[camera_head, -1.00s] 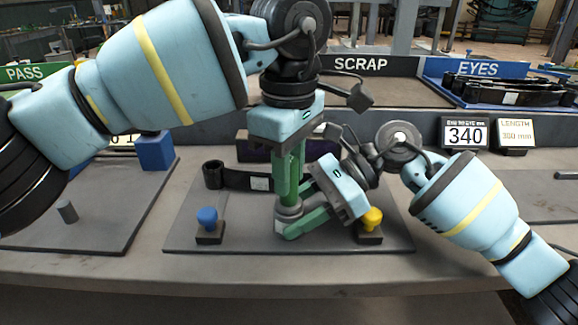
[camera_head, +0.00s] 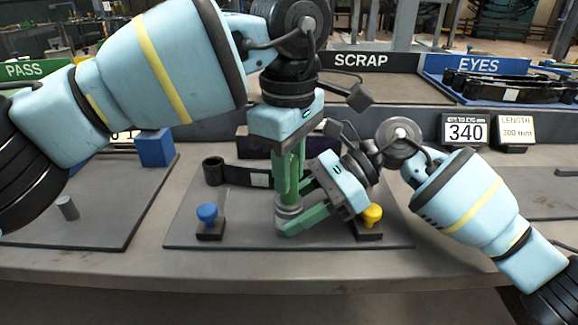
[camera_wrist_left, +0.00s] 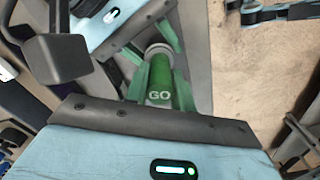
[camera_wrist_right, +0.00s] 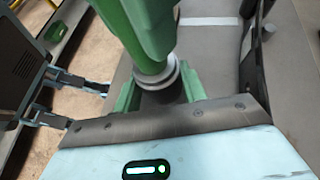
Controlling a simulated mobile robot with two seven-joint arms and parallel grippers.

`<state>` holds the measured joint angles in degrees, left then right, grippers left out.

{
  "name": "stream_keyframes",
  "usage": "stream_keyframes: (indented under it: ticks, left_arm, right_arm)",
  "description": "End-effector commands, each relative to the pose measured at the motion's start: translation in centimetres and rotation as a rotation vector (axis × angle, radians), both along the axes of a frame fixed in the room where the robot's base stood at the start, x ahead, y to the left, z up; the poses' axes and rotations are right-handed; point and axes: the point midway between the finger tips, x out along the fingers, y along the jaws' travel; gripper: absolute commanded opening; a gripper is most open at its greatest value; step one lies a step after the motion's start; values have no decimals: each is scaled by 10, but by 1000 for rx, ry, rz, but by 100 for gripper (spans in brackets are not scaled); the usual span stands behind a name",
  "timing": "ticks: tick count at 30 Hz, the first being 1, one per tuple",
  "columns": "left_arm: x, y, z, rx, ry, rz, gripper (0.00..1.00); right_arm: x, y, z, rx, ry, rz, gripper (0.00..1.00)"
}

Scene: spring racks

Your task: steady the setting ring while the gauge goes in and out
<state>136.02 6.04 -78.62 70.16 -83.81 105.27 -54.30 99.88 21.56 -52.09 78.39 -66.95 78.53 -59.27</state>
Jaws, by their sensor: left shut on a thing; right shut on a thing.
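The green gauge (camera_wrist_left: 160,82), marked GO, stands upright between the fingers of my left gripper (camera_head: 288,175). My left gripper is shut on it from above. The grey metal setting ring (camera_head: 288,213) is directly below, on the central board. My right gripper (camera_head: 292,224) is low at the ring and shut on it from the right. In the right wrist view the ring (camera_wrist_right: 158,76) shows between the green fingers, with the gauge above it. The gauge's lower end meets the ring; how deep it sits inside is hidden.
A blue-knobbed stamp (camera_head: 208,217) and a yellow-knobbed one (camera_head: 372,214) stand on the board (camera_head: 250,240). A dark link (camera_head: 235,177) lies behind. The scrap tray (camera_head: 365,85) and blue EYES tray (camera_head: 440,91) are at the back. The right-hand gripper is close to the yellow knob.

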Motion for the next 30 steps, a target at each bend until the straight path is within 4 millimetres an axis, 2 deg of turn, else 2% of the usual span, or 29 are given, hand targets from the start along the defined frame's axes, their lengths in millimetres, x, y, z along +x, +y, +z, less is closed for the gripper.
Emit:
stream_keyframes:
  ticks: [5,30]
  left_arm:
    - [0,0,1,2,3,0,0]
    - [0,0,31,-1,-1,0,0]
  right_arm:
    - [0,0,1,1,0,1,29]
    - [0,0,1,1,-1,0,29]
